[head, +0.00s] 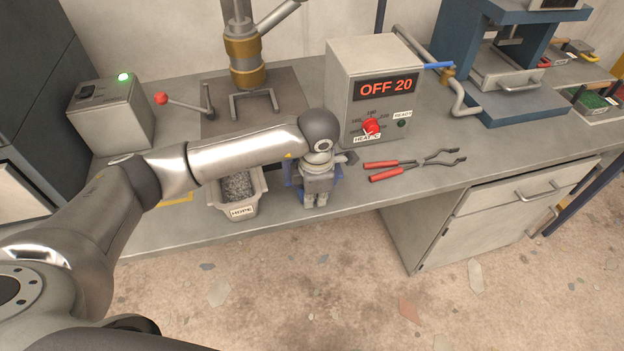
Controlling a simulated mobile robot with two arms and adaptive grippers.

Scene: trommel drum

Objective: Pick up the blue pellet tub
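The blue pellet tub (293,175) stands on the bench near its front edge. My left wrist and gripper cover most of it, and only blue bits show on either side. My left gripper (316,201) points down right over the tub, from my view in front of it. I cannot tell whether its fingers are apart or touch the tub. My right gripper is not in view.
A pale bin labelled HDPE (240,211) with grey pellets stands just left of the gripper. A heater box (374,85) reading "OFF 20" stands behind, right. Red-handled tongs (393,167) lie to the right. A box with a green light (112,112) stands left.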

